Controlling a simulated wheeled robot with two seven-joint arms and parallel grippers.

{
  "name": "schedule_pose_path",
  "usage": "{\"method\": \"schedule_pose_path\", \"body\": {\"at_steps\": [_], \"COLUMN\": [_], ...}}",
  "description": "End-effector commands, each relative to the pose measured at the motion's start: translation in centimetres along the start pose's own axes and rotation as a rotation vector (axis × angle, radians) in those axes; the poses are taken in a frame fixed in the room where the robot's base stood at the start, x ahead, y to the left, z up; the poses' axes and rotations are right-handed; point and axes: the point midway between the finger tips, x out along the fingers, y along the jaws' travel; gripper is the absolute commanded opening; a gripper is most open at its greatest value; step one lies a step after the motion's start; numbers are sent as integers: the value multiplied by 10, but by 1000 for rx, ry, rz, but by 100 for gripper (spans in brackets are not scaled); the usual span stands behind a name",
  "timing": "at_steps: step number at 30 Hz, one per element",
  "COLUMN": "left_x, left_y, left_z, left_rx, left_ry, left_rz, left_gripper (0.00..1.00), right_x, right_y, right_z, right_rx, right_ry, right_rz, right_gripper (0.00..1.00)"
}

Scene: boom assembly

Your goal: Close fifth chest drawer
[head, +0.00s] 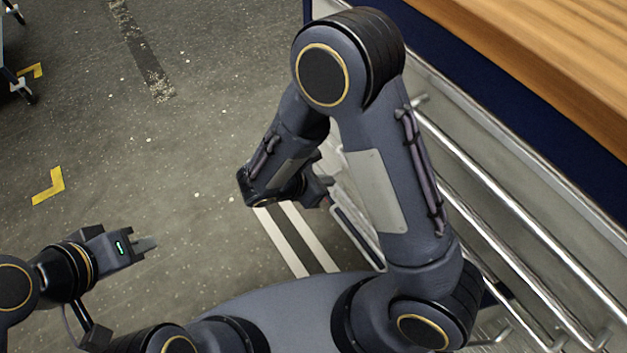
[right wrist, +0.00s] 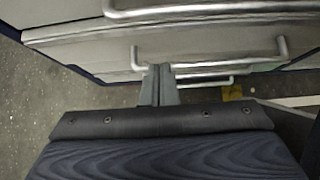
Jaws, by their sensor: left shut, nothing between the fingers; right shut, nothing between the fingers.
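The chest stands at the right in the head view, with several grey drawer fronts and long metal bar handles (head: 500,200). A pale panel with a dark edge (head: 356,222), apparently part of a pulled-out low drawer, shows behind my right arm. I cannot tell which drawer is the fifth. In the right wrist view my right gripper (right wrist: 159,76) is shut and empty, its fingertips beside a drawer handle (right wrist: 212,66). Whether they touch is unclear. Another drawer front (right wrist: 75,32) lies above. My left gripper (head: 150,243) is shut and empty over the floor, away from the chest.
A wooden top (head: 545,60) with a dark blue edge covers the chest. My right arm hides part of the drawers. The grey floor (head: 190,150) to the left is mostly clear, with yellow corner marks (head: 50,187) and white stripes (head: 285,240). A wheeled stand (head: 22,90) is at far left.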

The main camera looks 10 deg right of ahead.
Motion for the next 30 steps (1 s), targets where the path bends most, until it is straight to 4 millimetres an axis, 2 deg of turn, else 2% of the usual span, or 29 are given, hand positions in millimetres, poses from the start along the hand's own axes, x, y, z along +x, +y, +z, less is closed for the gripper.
{"method": "schedule_pose_path", "body": {"at_steps": [1, 3, 9, 15, 26, 30], "left_x": [6, 9, 13, 14, 14, 15], "left_y": [-3, -4, -6, -6, -6, -7], "left_z": [3, 5, 6, 7, 7, 8], "left_rx": [0, 0, 0, 0, 0, 0], "left_ry": [0, 0, 0, 0, 0, 0], "left_rz": [0, 0, 0, 0, 0, 0], "left_gripper": [0, 0, 0, 0, 0, 0], "right_x": [15, 29, 50, 59, 60, 71], "right_y": [-1, -1, 0, 0, 0, 0], "right_z": [-2, -2, 17, 26, 27, 37], "right_rx": [0, 1, 3, 1, 1, 4], "right_ry": [0, 0, 2, 2, 2, 1], "right_rz": [-5, -4, -1, 1, 0, -3], "right_gripper": [0, 0, 0, 0, 0, 0]}}
